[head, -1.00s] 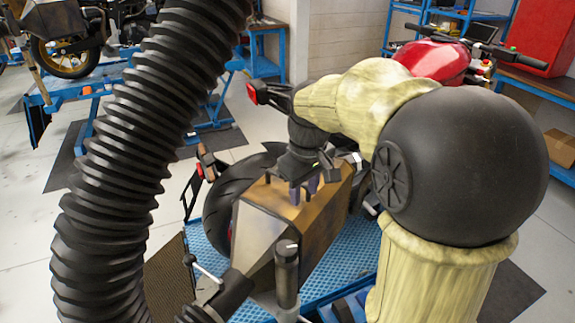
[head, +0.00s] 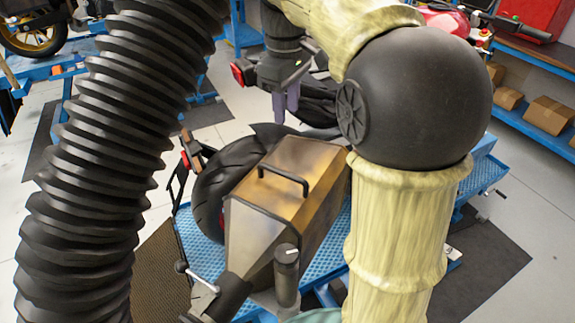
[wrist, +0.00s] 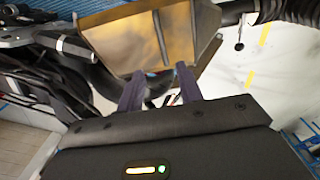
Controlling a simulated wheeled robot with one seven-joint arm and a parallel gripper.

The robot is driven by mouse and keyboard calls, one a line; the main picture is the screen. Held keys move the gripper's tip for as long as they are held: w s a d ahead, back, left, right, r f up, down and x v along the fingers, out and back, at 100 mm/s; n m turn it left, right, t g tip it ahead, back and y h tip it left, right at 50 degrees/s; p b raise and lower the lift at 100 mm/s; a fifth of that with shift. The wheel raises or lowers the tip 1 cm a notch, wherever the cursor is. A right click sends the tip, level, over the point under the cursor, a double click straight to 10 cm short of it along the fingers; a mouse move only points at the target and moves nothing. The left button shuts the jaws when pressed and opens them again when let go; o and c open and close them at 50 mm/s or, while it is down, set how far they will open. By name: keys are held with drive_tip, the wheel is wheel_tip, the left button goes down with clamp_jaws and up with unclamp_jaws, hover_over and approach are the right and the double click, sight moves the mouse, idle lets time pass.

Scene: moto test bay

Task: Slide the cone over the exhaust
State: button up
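The cone (head: 315,180) is a boxy, tapered hood of brownish metal with a black handle (head: 284,178) on top. It stands beside the motorcycle's rear wheel (head: 222,185), over the blue lift, its narrow end at a black pipe fitting. The exhaust is not visible; I cannot tell whether it is inside the cone. My gripper (head: 286,104) hangs above and behind the handle, clear of it. In the wrist view its two fingers (wrist: 158,88) are apart with nothing between them, and the cone (wrist: 185,38) shows beyond them.
A thick black ribbed hose (head: 95,170) fills the left side. A black-topped post (head: 287,275) stands at the cone's front. The blue lift platform (head: 330,250) lies below. A shelf with cardboard boxes (head: 549,115) is at the right.

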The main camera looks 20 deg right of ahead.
sight(288, 174)
wheel_tip(288, 174, down, 18)
drive_tip(key=shift+w+d+r+p, duration=0.15)
drive_tip(key=shift+r+p, duration=0.1)
drive_tip(key=shift+p, duration=0.3)
drive_tip(key=shift+c, duration=0.5)
clamp_jaws()
